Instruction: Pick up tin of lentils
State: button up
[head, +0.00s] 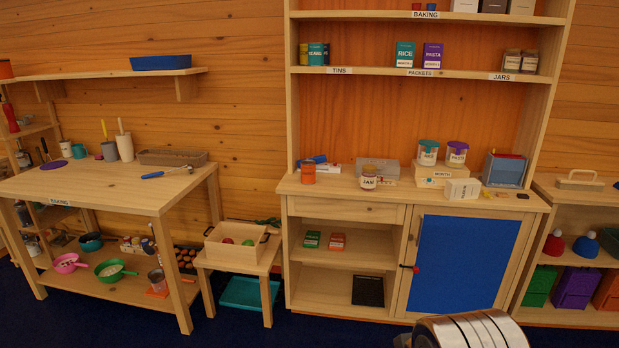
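Small tins stand at the left end of the upper shelf, above the label TINS (339,71). A teal tin (316,54) is at the front, with a yellowish tin (303,54) to its left and another partly hidden to its right. An orange tin (308,173) stands on the cabinet counter below. The lettering on these tins is too small to read, so I cannot tell which one holds lentils. My gripper is not in view. A metallic rounded part at the bottom right appears to be my arm.
The cabinet counter (340,187) holds a jam jar (368,178), stacked boxes and two jars. Rice (404,54) and pasta packets (432,55) share the tins' shelf. A workbench (110,187) and a low stool with a wooden box (236,243) stand left. Dark blue floor shows in front.

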aim_at(308, 165)
jog(key=u, duration=0.4)
jog(key=i, duration=0.75)
jog(key=u, duration=0.7)
jog(key=i, duration=1.8)
jog(key=z, duration=0.8)
jog(key=i, duration=1.1)
jog(key=z, duration=0.2)
